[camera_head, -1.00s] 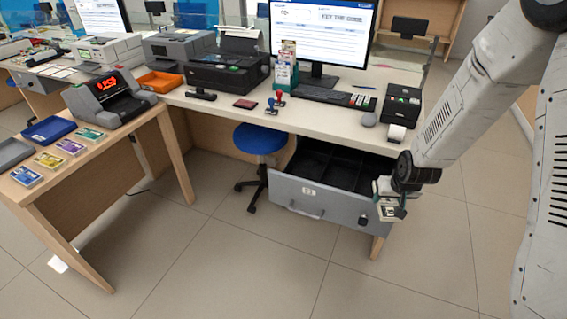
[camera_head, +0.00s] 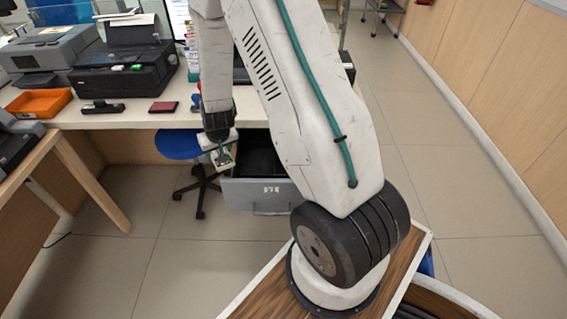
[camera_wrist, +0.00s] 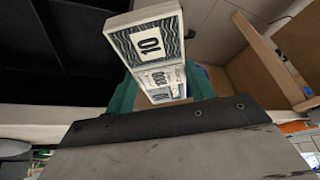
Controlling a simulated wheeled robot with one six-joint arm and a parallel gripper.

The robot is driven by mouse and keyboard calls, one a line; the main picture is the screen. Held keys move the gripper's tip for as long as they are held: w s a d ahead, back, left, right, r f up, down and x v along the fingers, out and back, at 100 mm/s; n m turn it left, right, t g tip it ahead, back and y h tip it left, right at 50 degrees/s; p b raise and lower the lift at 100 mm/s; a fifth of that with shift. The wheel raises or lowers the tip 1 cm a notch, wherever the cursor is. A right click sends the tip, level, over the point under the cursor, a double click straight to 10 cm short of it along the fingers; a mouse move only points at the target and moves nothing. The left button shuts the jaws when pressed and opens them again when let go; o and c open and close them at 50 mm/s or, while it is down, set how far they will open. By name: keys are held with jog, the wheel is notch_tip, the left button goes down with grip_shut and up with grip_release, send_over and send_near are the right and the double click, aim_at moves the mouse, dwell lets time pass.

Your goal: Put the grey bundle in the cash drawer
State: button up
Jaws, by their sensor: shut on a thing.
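The grey bundle (camera_wrist: 147,40), a block of notes with a grey patterned face marked 10, is held between the green fingertips of my gripper (camera_wrist: 162,92) in the wrist view. My gripper also shows in the head view (camera_head: 222,157), at the left end of the drawer; the bundle is too small to make out clearly there. The cash drawer (camera_head: 255,196) stands pulled open under the counter, with its grey front showing and my arm covering its right part. Its dark interior (camera_wrist: 55,55) fills the upper left of the wrist view, beside the bundle.
The counter (camera_head: 140,118) above the drawer carries a black printer (camera_head: 125,70), an orange tray (camera_head: 38,102) and a dark red pad (camera_head: 163,106). A blue stool (camera_head: 178,146) stands left of the drawer. The floor in front is clear.

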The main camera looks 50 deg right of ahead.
jog(key=s+d+f+m+g+h, duration=0.1)
jog(key=s+d+m, duration=0.1)
jog(key=s+d, duration=0.35)
jog(key=s+d+f+m, duration=0.1)
jog(key=s+d+m, duration=0.15)
jog(key=d, duration=0.65)
jog(key=s+d+f+m+g+h, duration=0.15)
jog(key=s+d, duration=0.25)
jog(key=d, duration=0.4)
jog(key=shift+t+y, duration=0.25)
jog(key=shift+t, duration=0.2)
jog(key=f, duration=0.5)
jog(key=shift+s+d+f, duration=0.15)
jog(key=shift+s+f, duration=0.05)
jog(key=shift+s, duration=0.2)
jog(key=shift+f, duration=2.4)
jog(key=o, duration=1.1)
jog(key=shift+f, duration=0.1)
